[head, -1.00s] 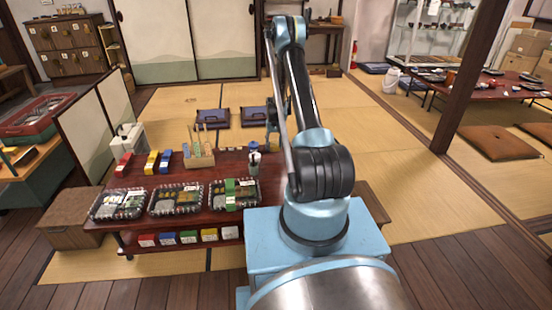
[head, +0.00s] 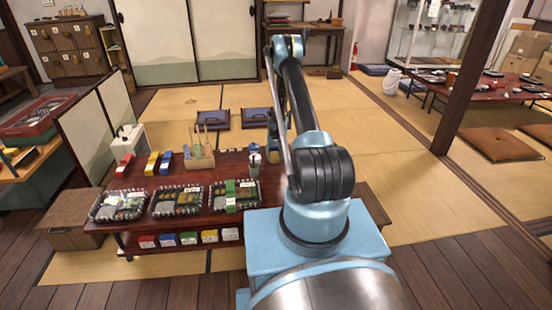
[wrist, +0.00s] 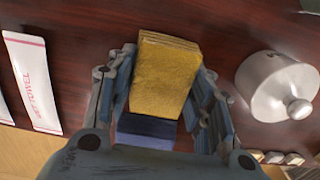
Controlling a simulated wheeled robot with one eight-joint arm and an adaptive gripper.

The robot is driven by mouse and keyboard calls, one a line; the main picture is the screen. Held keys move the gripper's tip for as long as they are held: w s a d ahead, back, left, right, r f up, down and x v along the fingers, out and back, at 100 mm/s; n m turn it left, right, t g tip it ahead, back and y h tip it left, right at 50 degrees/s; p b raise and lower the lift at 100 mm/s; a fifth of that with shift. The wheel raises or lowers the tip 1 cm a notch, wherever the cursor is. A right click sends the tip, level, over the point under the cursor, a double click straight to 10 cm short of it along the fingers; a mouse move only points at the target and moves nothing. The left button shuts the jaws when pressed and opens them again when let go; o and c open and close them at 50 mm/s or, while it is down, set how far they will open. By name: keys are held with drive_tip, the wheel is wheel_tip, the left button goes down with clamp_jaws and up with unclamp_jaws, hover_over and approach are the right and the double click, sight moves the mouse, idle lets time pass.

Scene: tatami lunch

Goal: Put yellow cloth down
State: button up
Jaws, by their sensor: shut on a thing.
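The yellow cloth (wrist: 166,75) is a folded, layered rectangle in the middle of the wrist view. My gripper (wrist: 165,65) has a finger on each side of it and is shut on it. A dark blue piece (wrist: 147,130) shows at the cloth's near end; I cannot tell what it is. Dark red-brown wood (wrist: 90,25) lies below; I cannot tell whether the cloth touches it. In the head view my gripper is mostly hidden behind my arm, over the back right of the low red table (head: 180,178).
In the wrist view, a white wet towel packet (wrist: 35,85) lies left and a pale lidded pot (wrist: 278,87) stands close right. In the head view, lunch boxes (head: 177,201) line the table's front. A wooden holder with sticks (head: 200,160) and small coloured boxes (head: 152,161) stand behind.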

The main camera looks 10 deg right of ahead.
drive_tip(key=shift+f, duration=0.3)
drive_tip(key=o, duration=1.3)
drive_tip(key=shift+f, duration=0.1)
drive_tip(key=shift+o, duration=0.4)
drive_tip(key=shift+f, duration=0.1)
drive_tip(key=shift+r, duration=0.2)
